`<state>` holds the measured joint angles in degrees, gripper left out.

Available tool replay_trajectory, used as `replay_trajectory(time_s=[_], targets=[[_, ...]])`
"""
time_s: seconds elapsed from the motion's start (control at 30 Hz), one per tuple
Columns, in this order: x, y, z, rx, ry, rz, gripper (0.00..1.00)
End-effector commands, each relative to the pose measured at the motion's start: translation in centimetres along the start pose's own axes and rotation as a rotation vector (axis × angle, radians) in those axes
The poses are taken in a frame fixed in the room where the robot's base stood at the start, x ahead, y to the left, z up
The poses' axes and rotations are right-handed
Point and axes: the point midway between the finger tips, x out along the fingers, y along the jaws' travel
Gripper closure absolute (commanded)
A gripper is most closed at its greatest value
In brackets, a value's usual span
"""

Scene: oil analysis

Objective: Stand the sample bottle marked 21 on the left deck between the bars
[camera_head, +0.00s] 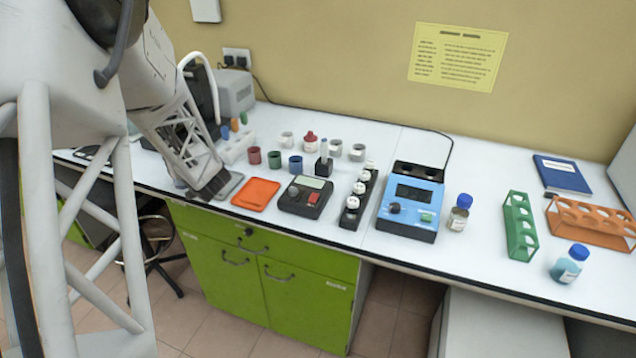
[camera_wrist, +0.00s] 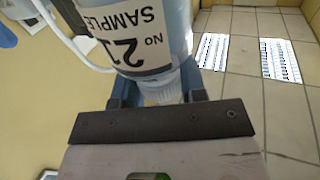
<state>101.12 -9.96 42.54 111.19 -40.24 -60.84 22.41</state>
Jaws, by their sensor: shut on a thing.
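The sample bottle (camera_wrist: 128,38) fills the upper part of the wrist view. Its white label reads SAMPLE NO 21, upside down in the picture. My gripper (camera_wrist: 158,88) is shut on its pale ribbed cap end, with a dark blue finger on either side. In the head view my arm crosses the left side, and I cannot make out the gripper or the bottle there. The left deck and its bars cannot be made out; the bench's left end is largely hidden behind my arm. A white hose (camera_head: 201,66) rises there and also shows beside the bottle in the wrist view (camera_wrist: 72,40).
Along the bench (camera_head: 340,250) stand an orange tray (camera_head: 256,194), a black meter (camera_head: 305,196), a row of white-topped vials (camera_head: 357,195), a blue instrument (camera_head: 411,204) and several small cups. A grey box (camera_head: 234,92) stands by the wall. Racks and two other bottles are at right.

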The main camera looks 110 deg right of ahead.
Motion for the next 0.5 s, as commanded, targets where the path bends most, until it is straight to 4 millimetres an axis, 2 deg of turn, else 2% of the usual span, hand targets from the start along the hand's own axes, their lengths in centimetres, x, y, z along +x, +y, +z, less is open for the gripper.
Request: replay_trajectory(time_s=[0.03,0.5], targets=[[-0.7,1.4,-0.4,-0.001,0.001,0.025,1.00],[-7.5,13.4,-2.3,-0.001,0.001,0.305,1.00]])
